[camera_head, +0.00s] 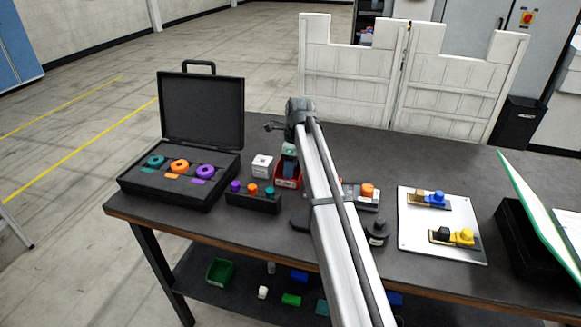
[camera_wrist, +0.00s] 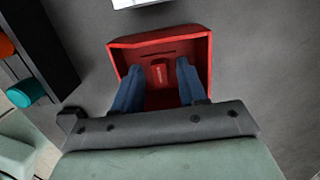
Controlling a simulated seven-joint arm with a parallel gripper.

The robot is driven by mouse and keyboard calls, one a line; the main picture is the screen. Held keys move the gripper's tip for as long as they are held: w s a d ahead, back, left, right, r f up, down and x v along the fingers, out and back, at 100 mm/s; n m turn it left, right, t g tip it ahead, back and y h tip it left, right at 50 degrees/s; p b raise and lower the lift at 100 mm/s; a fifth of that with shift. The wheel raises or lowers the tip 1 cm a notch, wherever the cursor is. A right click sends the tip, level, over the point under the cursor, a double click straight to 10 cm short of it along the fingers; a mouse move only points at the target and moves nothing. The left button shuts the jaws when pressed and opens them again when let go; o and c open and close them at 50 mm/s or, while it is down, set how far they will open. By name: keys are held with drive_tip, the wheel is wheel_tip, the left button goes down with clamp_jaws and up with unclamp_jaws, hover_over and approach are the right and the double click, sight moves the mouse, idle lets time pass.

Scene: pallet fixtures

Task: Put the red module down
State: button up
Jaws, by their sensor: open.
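The red module (camera_wrist: 160,73) is a small red block with a pale mark. It lies inside a red open bin (camera_wrist: 200,48), near its middle, and appears to rest on the bin floor. My gripper (camera_wrist: 158,76) is open, its two blue fingers reaching into the bin on either side of the module with gaps to it. In the head view the red bin (camera_head: 281,184) stands on the dark table, partly hidden by my arm and gripper (camera_head: 289,166). The module is hidden there.
A white cube (camera_head: 262,166) and a black rack (camera_head: 262,204) with purple, orange and teal pieces stand left of the bin. An open black case (camera_head: 150,188) with coloured rings sits further left. A white board (camera_head: 410,237) with connectors lies right.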

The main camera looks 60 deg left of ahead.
sight(295, 175)
wheel_tip(295, 175, up, 12)
drive_tip(key=w+d, duration=0.1)
idle(0.5)
drive_tip(key=shift+r, duration=0.1)
